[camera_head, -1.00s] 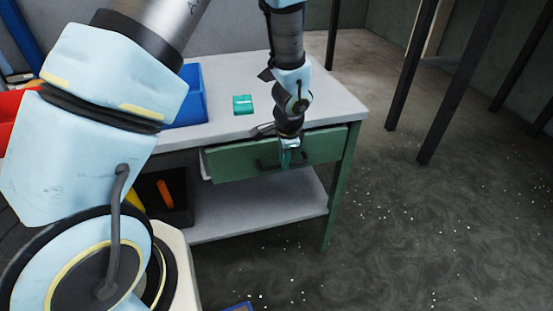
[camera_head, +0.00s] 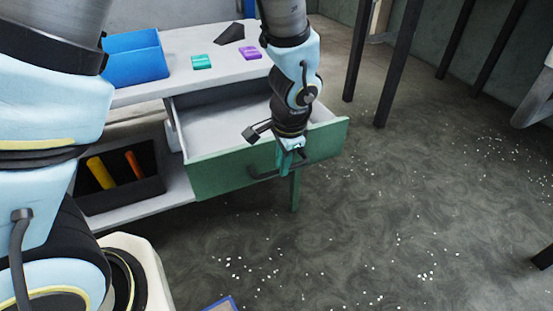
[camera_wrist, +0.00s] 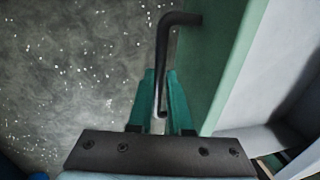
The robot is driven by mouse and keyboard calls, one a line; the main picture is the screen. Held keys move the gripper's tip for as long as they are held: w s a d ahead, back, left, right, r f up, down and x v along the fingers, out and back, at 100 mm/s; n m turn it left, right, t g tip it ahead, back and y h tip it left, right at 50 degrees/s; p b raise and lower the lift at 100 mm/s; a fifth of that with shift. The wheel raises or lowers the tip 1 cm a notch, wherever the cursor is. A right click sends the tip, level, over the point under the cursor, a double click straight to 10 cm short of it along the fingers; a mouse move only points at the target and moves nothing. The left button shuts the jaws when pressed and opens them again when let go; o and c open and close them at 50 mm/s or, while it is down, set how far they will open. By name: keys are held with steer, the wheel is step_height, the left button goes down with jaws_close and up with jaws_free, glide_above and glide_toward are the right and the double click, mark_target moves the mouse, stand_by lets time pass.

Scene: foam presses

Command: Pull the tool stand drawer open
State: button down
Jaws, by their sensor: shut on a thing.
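The tool stand drawer (camera_head: 225,170) has a green front and a pale inside, and it stands well out from the stand. The part of its inside that shows looks empty. Its dark bar handle (camera_wrist: 163,55) is on the front face. My gripper (camera_head: 289,168) is at the handle, pointing down. In the wrist view the teal fingers (camera_wrist: 163,100) are shut on the handle, one on each side of the bar. The tool stand top (camera_head: 228,73) is pale grey. My arm and gripper hide part of the drawer's right side.
On the top are a blue bin (camera_head: 135,58), a teal block (camera_head: 201,62), a purple block (camera_head: 250,53) and a dark wedge-shaped piece (camera_head: 230,34). A black bin (camera_head: 120,197) with a yellow and an orange item sits on the lower shelf.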

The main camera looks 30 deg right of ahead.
steer(key=shift+s+a, duration=0.1)
steer(key=shift+s, duration=0.85)
steer(key=c, duration=0.8)
jaws_free()
steer(key=shift+c, duration=0.2)
steer(key=shift+r, duration=0.15)
step_height(320, 180, up, 10)
steer(key=s, duration=0.2)
steer(key=shift+a+r, duration=0.15)
steer(key=shift+w, duration=0.15)
